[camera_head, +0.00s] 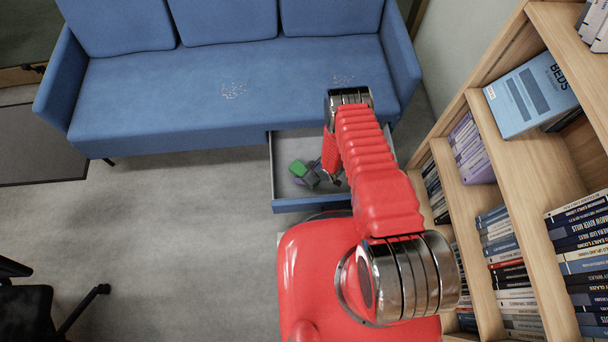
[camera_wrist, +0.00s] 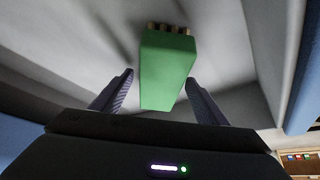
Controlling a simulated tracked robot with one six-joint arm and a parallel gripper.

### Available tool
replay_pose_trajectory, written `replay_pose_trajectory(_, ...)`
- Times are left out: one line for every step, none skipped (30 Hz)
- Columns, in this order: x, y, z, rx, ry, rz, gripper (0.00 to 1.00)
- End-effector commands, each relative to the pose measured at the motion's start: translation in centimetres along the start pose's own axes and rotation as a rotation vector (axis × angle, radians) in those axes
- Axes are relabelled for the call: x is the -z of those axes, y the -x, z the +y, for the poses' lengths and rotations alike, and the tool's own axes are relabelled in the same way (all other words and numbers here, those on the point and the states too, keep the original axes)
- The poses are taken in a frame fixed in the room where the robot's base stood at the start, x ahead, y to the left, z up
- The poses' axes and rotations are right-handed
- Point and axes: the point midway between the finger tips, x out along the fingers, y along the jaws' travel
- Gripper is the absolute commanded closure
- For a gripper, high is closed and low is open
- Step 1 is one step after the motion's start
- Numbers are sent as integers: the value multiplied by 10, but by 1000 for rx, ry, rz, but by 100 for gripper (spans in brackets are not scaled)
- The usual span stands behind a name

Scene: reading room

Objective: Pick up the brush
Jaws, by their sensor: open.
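The brush (camera_wrist: 168,68) is a green block with short brown bristle tufts at its far end. It lies in an open drawer (camera_head: 308,205) under the sofa, and its green body also shows in the head view (camera_head: 298,168). My gripper (camera_wrist: 159,78) is open, with one dark finger on each side of the near part of the brush. Gaps show between the fingers and the brush, and nothing is gripped. In the head view my arm hides part of the drawer and most of the gripper.
The blue sofa (camera_head: 205,85) stands behind the drawer, with two patches of small crumbs (camera_head: 234,90) on its seat. A wooden bookshelf (camera_head: 490,215) full of books is close on the right. A dark table (camera_head: 40,145) stands at the left. The grey floor left of the drawer is clear.

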Motion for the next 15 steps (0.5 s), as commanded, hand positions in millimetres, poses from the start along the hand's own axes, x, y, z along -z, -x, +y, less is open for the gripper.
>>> replay_pose_trajectory(0, 0, 0, 0, 0, 0, 33)
replay_pose_trajectory(0, -1, 0, 0, 0, 0, 33)
replay_pose_trajectory(0, -1, 0, 0, 0, 0, 33)
replay_pose_trajectory(0, -1, 0, 0, 0, 0, 33)
replay_pose_trajectory(0, -1, 0, 0, 0, 0, 33)
replay_pose_trajectory(0, -1, 0, 0, 0, 0, 33)
replay_pose_trajectory(-1, -1, 0, 0, 0, 0, 33)
replay_pose_trajectory(0, -1, 0, 0, 0, 0, 33)
replay_pose_trajectory(-1, -1, 0, 0, 0, 0, 33)
replay_pose_trajectory(-1, -1, 0, 0, 0, 0, 33)
replay_pose_trajectory(-1, -1, 0, 0, 0, 0, 33)
replay_pose_trajectory(-1, -1, 0, 0, 0, 0, 34)
replay_pose_trajectory(-1, -1, 0, 0, 0, 0, 36)
replay_pose_trajectory(-1, -1, 0, 0, 0, 0, 38)
replay_pose_trajectory(-1, -1, 0, 0, 0, 0, 41)
